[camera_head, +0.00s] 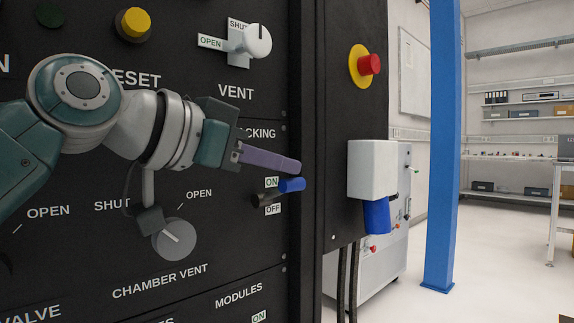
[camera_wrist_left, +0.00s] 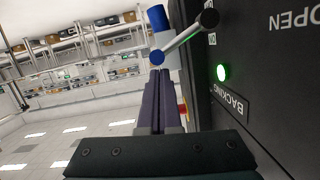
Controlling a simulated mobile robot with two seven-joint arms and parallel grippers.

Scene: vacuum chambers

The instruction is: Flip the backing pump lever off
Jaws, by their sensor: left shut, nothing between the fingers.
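The backing pump lever has a blue grip (camera_head: 291,184) on a dark pivot (camera_head: 262,199). It sticks out from the black panel under the partly covered BACKING label, between the ON label (camera_head: 271,182) and the OFF label (camera_head: 272,210). The grip tilts up, level with ON. My left gripper (camera_head: 298,167) is shut and empty, its purple fingers just above the grip. In the left wrist view the shut fingertips (camera_wrist_left: 158,73) point at the lever's round blue end (camera_wrist_left: 157,57); I cannot tell whether they touch. My right gripper is out of view.
The chamber vent knob (camera_head: 175,239) sits below my left wrist, and the vent switch (camera_head: 256,41) above. A red emergency button (camera_head: 369,64) and a white box (camera_head: 372,168) project from the cabinet side. A green lamp (camera_wrist_left: 223,72) glows near the lever. Open floor lies right.

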